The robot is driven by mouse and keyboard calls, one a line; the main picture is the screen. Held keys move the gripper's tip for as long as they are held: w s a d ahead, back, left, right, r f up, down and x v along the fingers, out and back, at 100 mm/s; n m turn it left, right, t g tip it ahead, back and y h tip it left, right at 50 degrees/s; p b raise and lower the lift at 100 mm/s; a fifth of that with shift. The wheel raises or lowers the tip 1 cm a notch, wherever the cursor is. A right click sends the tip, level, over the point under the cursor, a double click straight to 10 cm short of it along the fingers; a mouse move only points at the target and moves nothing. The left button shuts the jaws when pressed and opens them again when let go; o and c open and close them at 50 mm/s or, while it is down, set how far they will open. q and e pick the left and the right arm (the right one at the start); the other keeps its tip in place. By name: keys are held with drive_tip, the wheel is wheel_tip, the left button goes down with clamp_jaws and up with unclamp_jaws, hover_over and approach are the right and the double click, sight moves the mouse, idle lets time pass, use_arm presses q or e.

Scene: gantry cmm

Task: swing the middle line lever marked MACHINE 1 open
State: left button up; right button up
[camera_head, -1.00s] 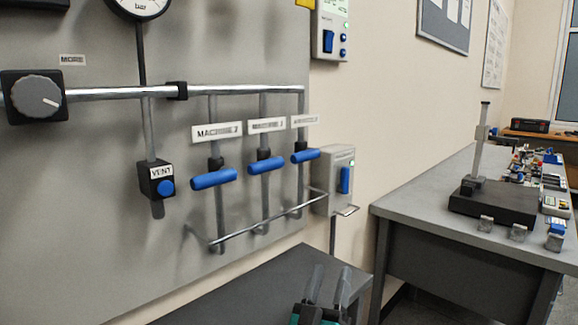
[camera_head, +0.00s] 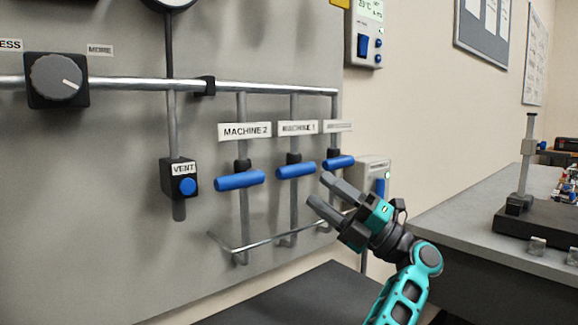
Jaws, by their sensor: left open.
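The middle lever (camera_head: 296,170) is a blue horizontal handle lying across its grey vertical pipe on the wall panel in the head view. The white label MACHINE 1 (camera_head: 297,128) is above it. My left gripper (camera_head: 319,189), with grey fingers and a teal body, is open and empty. Its fingertips show just right of and below the middle lever in the picture, with a visible gap to it. I cannot tell the depth between them. My right gripper is not in view.
Similar blue levers flank it: the MACHINE 2 lever (camera_head: 240,180) on the left and another (camera_head: 338,162) on the right, close to my fingers. A metal guard rail (camera_head: 265,242) runs below. A VENT box (camera_head: 180,178) is further left. A dark tabletop (camera_head: 300,297) lies below.

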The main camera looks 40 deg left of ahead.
sight(299, 175)
use_arm(q)
drive_tip(key=x, duration=0.9)
drive_tip(key=shift+a+r+p, duration=0.15)
drive_tip(key=shift+a+p, duration=0.05)
drive_tip(key=shift+p, duration=0.15)
drive_tip(key=shift+c, duration=0.3)
clamp_jaws()
